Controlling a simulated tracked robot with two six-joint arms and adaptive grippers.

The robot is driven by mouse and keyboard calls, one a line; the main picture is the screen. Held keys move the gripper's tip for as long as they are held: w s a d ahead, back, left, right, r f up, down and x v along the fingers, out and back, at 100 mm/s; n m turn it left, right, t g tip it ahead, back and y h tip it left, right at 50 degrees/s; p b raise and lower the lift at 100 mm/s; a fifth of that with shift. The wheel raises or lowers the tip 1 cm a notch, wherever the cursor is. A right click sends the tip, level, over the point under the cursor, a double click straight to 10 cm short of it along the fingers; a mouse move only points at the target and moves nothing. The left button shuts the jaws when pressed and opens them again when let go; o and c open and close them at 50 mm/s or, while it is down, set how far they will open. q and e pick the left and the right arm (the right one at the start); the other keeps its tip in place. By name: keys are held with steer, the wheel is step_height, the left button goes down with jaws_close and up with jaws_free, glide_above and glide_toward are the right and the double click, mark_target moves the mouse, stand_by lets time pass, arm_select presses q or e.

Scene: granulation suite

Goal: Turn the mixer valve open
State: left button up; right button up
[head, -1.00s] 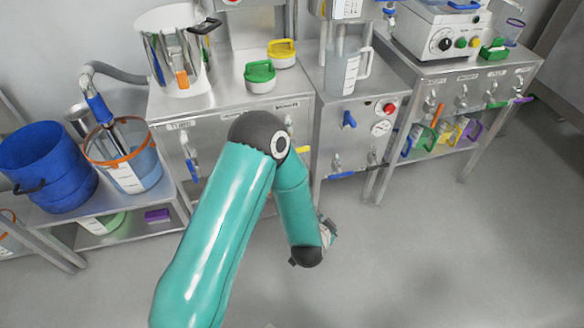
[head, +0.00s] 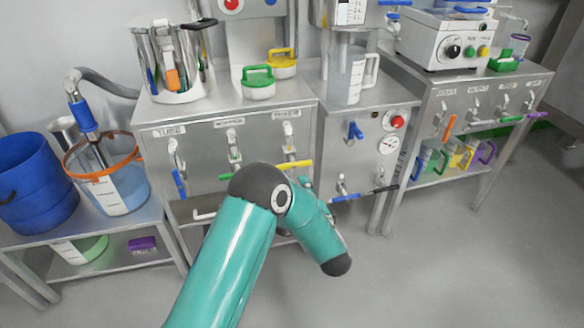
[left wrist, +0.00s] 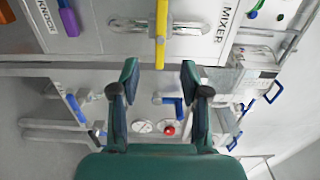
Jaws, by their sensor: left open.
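The mixer valve has a yellow lever (head: 296,164) on the steel cabinet front, at the right end of a row of valves. In the head view the lever lies roughly level. In the left wrist view the yellow lever (left wrist: 161,30) runs down from the top beside the MIXER label (left wrist: 226,20). My left gripper (left wrist: 160,76) is open there, with its two fingers either side of the lever's free end in the picture; I see no contact. In the head view my left arm hides most of this gripper. My right gripper is not in view.
Blue (head: 179,183) and green (head: 234,171) valve levers sit left of the yellow one. The neighbouring cabinet to the right has blue and black levers (head: 381,190) and a red button (head: 397,122). Open floor lies at the lower right.

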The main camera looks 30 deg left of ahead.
mark_target(295, 167)
arm_select(q)
steer(key=b+x, duration=0.1)
steer(key=x, duration=0.9)
steer(key=shift+w+a+b, duration=0.2)
steer(key=shift+a+b, duration=0.1)
steer(key=shift+b, duration=0.1)
